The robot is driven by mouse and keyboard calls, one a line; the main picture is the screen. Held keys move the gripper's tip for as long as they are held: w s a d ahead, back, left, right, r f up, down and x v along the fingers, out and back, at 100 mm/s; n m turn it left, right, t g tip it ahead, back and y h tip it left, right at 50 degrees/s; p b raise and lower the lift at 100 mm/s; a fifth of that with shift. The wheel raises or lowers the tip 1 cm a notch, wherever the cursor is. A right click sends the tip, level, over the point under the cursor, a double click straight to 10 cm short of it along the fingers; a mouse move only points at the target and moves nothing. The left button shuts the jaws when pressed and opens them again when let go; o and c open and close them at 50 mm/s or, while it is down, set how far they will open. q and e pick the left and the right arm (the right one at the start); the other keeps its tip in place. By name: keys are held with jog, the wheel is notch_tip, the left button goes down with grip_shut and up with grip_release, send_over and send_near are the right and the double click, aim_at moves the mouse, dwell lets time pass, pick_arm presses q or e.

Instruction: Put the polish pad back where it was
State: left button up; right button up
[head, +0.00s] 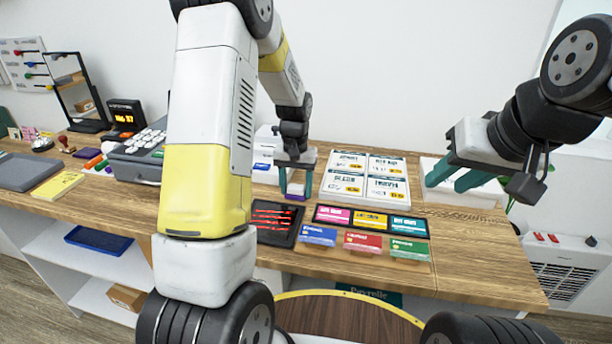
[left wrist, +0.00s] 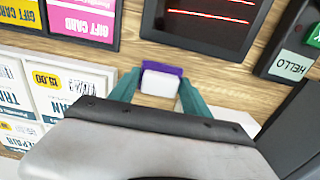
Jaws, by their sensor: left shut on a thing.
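The polish pad is a small block, white above with a purple layer, seen in the head view (head: 295,197) and the left wrist view (left wrist: 162,69). My left gripper (head: 295,188) is shut on it, with one teal finger on each side, also in the left wrist view (left wrist: 160,92). The pad is at the counter (head: 465,240), just behind a dark scanner plate with red lines (head: 272,222). I cannot tell whether it touches the wood. My right gripper (head: 455,180) is open and empty, above the right part of the counter.
Right of the pad lie white price sheets (head: 367,176). In front is a gift card panel (head: 371,219) with several coloured cards (head: 363,243). A cash register (head: 140,145) stands left. A white planter (head: 458,192) is near my right gripper. The counter's front right is clear.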

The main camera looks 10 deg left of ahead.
aim_at(297, 186)
pick_arm(q)
jog(key=shift+f, duration=0.15)
jog(key=o, duration=1.3)
notch_tip(297, 186, up, 12)
jog(key=s+r+t+h, duration=0.1)
jog(key=s+r+t, duration=0.2)
jog(key=s+r, duration=0.75)
jog(key=shift+s+d+r+t+h, duration=0.2)
jog(key=shift+s+d+r+t, duration=0.25)
jog(key=shift+s, duration=1.85)
jog(key=shift+s+d+r+t+h, duration=0.25)
jog(key=shift+s+t, duration=0.35)
jog(key=shift+s, duration=1.65)
jog(key=shift+s+d+r+t+h, duration=0.2)
jog(key=shift+s+d+t, duration=0.3)
jog(key=shift+s, duration=1.8)
